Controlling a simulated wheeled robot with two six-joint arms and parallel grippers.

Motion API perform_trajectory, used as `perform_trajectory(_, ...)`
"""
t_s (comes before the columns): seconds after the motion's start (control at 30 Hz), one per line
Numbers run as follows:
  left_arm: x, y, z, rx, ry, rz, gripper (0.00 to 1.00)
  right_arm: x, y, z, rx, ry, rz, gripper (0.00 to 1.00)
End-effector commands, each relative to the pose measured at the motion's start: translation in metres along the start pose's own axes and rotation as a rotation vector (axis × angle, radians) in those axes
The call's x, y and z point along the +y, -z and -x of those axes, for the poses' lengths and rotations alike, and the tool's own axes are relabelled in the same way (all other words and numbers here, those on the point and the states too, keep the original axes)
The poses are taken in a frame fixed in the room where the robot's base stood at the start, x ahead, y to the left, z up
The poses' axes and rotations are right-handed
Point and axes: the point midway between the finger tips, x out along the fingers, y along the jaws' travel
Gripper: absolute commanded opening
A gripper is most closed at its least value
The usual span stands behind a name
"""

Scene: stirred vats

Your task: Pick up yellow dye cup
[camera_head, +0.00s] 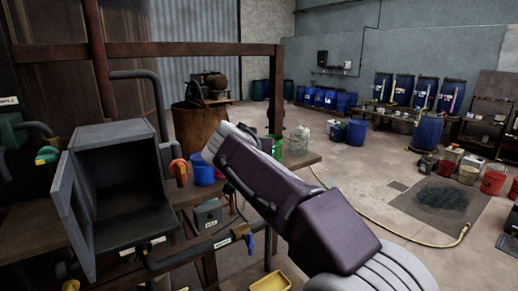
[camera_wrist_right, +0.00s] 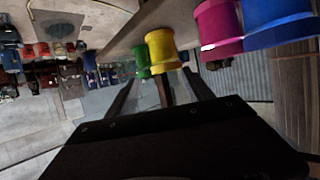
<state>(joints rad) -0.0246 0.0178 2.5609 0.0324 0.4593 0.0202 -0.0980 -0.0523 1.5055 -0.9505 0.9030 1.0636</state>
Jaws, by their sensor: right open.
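The yellow dye cup (camera_wrist_right: 162,50) shows in the right wrist view, just beyond the fingertips of my right gripper (camera_wrist_right: 160,85). The gripper is open and empty, and the cup lies roughly in line with the gap between its fingers. No finger visibly touches the cup. In the head view my right arm hides the yellow cup and the gripper's fingers. My left gripper is in neither view.
A green cup (camera_wrist_right: 141,61) stands close beside the yellow one; a pink cup (camera_wrist_right: 218,28) and a blue cup (camera_wrist_right: 277,22) stand on its other side. The cups are on a bench (camera_head: 302,160). An open grey box (camera_head: 118,190) is at the left.

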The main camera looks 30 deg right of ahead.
Motion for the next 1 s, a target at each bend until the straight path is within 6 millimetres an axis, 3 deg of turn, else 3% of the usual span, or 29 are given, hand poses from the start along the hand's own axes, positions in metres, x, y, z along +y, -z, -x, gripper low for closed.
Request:
perform_trajectory(0.17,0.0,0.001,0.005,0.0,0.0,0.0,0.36,0.0,-0.001,-0.01,-0.003,0.0,0.001,0.6)
perform_trajectory(0.37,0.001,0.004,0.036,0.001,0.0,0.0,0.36,-0.001,0.004,-0.04,-0.008,-0.003,0.004,0.6)
perform_trajectory(0.5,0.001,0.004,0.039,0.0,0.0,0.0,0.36,-0.002,0.0,-0.058,-0.004,-0.001,0.002,0.6)
perform_trajectory(0.73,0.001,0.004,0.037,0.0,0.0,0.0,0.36,-0.002,-0.002,-0.061,-0.002,0.001,0.001,0.6)
perform_trajectory(0.9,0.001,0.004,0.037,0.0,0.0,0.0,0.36,-0.002,-0.003,-0.061,-0.003,0.001,0.001,0.13)
perform_trajectory(0.93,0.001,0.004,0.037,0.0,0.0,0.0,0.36,-0.002,-0.003,-0.061,-0.004,0.001,0.001,0.07)
perform_trajectory(1.0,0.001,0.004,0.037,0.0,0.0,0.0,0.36,-0.002,-0.003,-0.061,-0.004,0.001,0.001,0.07)
